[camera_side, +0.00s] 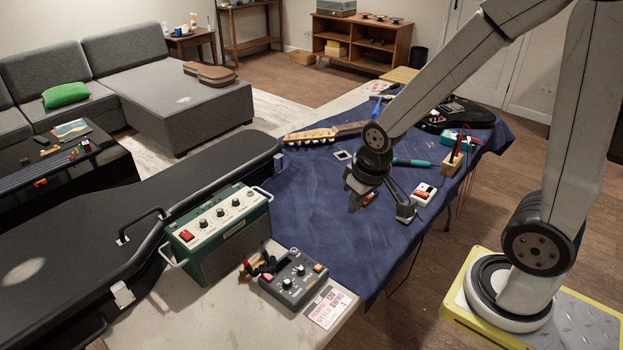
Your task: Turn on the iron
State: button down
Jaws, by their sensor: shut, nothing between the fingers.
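My gripper (356,205) points down over the blue cloth (310,215), with its fingers shut and empty. A teal-handled tool (411,162), possibly the soldering iron, lies on the cloth just behind and right of my gripper; my wrist hides part of it. A small white box with an orange-red part (423,194) sits right of my gripper, apart from it. A grey angled piece (403,209) stands between them, perhaps a stand. A small red thing shows beside my fingers; I cannot tell what it is. No lit indicator is clear.
A green control box with a red switch (187,235) and a grey pedal (293,281) stand at the front left. A guitar neck (311,135) and black guitar body (462,113) lie behind. A wooden holder (452,162) is at the right edge. The cloth's front middle is clear.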

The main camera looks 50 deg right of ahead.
jog(key=w+d+f+m, duration=0.1)
jog(key=w+d+m, duration=0.35)
jog(key=d, duration=0.45)
jog(key=m+g+h, duration=0.3)
jog(key=m, duration=0.9)
send_over(425, 193)
jog(key=w+a, duration=0.1)
jog(key=a, duration=0.3)
notch_tip(425, 193, down, 8)
jog(key=shift+d+r, duration=0.15)
jog(key=shift+r, duration=0.1)
jog(key=x, duration=1.2)
jog(key=shift+s+a+f, duration=0.1)
jog(key=shift+s+a, duration=0.1)
jog(key=shift+a, duration=0.15)
jog(key=shift+s+f, duration=0.1)
jog(key=shift+f, duration=0.8)
